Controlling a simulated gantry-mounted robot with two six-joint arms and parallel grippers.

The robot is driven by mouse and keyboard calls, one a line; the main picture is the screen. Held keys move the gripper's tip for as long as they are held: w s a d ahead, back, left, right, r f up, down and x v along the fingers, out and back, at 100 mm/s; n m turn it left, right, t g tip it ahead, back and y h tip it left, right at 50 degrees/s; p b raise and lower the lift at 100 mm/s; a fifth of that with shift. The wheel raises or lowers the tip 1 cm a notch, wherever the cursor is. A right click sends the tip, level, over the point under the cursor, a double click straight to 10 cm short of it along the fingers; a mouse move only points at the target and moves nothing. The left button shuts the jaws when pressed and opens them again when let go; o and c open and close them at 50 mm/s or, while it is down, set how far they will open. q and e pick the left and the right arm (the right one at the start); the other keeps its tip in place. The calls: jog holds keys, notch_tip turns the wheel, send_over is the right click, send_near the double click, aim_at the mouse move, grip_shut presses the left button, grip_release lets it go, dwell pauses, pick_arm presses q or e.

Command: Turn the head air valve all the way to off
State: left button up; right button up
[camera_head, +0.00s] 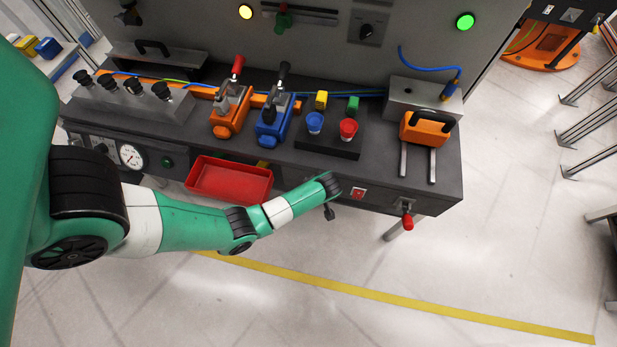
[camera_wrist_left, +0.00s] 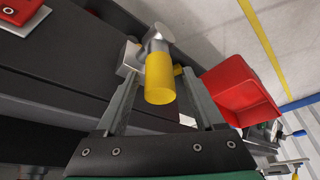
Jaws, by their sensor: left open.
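A valve with a yellow cylindrical handle (camera_wrist_left: 160,80) on a metal body (camera_wrist_left: 160,38) shows in the left wrist view, at the dark bench front. I take it for the head air valve, though no label is readable. My left gripper (camera_wrist_left: 161,90) is open, with one finger on each side of the yellow handle. I cannot tell whether the fingers touch it. In the head view my left gripper (camera_head: 329,198) is at the bench's front edge, mostly hidden by its wrist, and the yellow handle is hidden behind my arm. My right gripper is not in view.
A red bin (camera_head: 229,181) hangs at the bench front beside my left forearm. A red switch (camera_head: 358,193) and a red-handled valve (camera_head: 407,221) are to the right. The floor in front is clear.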

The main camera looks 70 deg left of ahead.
pick_arm(q)
grip_shut()
dwell(1.3)
